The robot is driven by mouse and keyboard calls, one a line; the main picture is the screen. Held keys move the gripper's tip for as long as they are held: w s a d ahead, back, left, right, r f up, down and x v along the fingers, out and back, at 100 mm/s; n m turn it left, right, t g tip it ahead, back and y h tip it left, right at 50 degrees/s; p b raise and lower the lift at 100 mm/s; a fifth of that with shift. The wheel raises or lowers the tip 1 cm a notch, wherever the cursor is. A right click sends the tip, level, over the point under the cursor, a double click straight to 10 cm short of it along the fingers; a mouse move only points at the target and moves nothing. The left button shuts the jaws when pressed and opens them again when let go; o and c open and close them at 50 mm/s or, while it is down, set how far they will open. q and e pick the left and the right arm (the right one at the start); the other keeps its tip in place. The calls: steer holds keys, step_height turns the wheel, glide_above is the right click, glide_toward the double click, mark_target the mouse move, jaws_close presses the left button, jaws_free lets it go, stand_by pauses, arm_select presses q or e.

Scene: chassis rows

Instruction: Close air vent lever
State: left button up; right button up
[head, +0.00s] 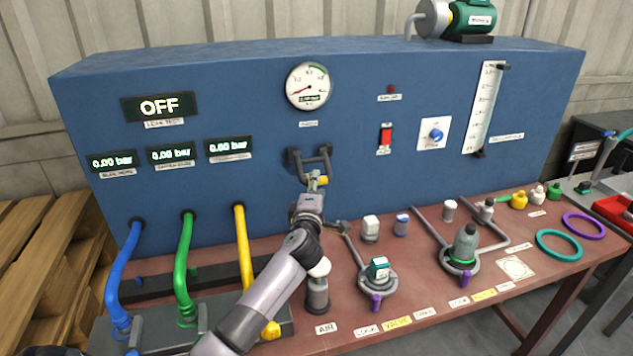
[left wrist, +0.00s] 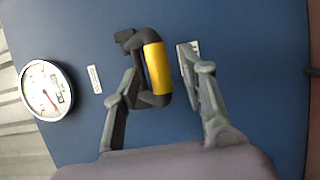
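The air vent lever (head: 309,160) is a dark bracket-shaped handle on the blue panel, below the round gauge. In the left wrist view its yellow grip (left wrist: 158,68) lies between the two fingers of my left gripper (left wrist: 160,62). The fingers stand apart, one on each side of the lever. The left finger is close to the dark part of the handle; I cannot tell whether it touches. In the head view my left gripper (head: 315,178) is at the lever and partly covers it. My right gripper is not in view.
The round gauge (head: 309,86) is above the lever. Blue, green and yellow hoses (head: 243,245) are left of my arm. A grey cylinder with a white top (head: 317,290) and valve fittings (head: 378,276) stand on the red-brown bench. A red switch (head: 386,138) is on the panel.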

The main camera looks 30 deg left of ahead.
arm_select(q)
steer(key=shift+x, duration=1.3)
steer(key=shift+c, duration=0.3)
jaws_close()
